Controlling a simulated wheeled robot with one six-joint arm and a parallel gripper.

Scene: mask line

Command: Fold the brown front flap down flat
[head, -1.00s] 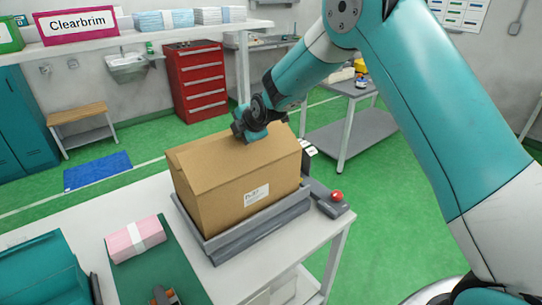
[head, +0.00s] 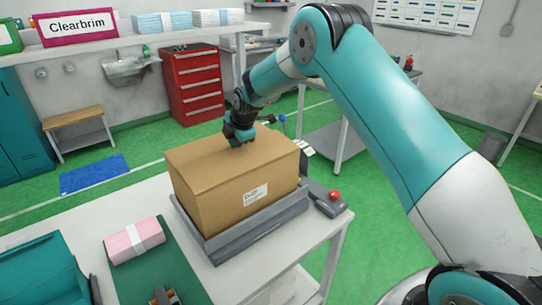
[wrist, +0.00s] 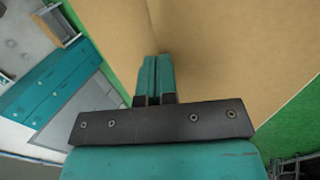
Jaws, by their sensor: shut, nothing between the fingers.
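The brown cardboard box (head: 222,210) sits on a grey stand on the white table in the head view. Its front flap (head: 215,168) lies across the top, flat or nearly flat. Any small gap at its edge is too fine to tell. My gripper (head: 240,140) points down at the top of the box, at or very near the cardboard. In the wrist view its teal fingers (wrist: 155,76) are together and empty, with brown cardboard (wrist: 235,45) filling most of the picture behind them. The cardboard under the fingertips is partly hidden.
The grey stand (head: 262,226) has a raised rim around the box. A red button (head: 335,195) is on its right. A pink bundle (head: 134,240) lies on a green mat, with a teal bin (head: 45,275) at the lower left. A shelf (head: 150,40) stands behind.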

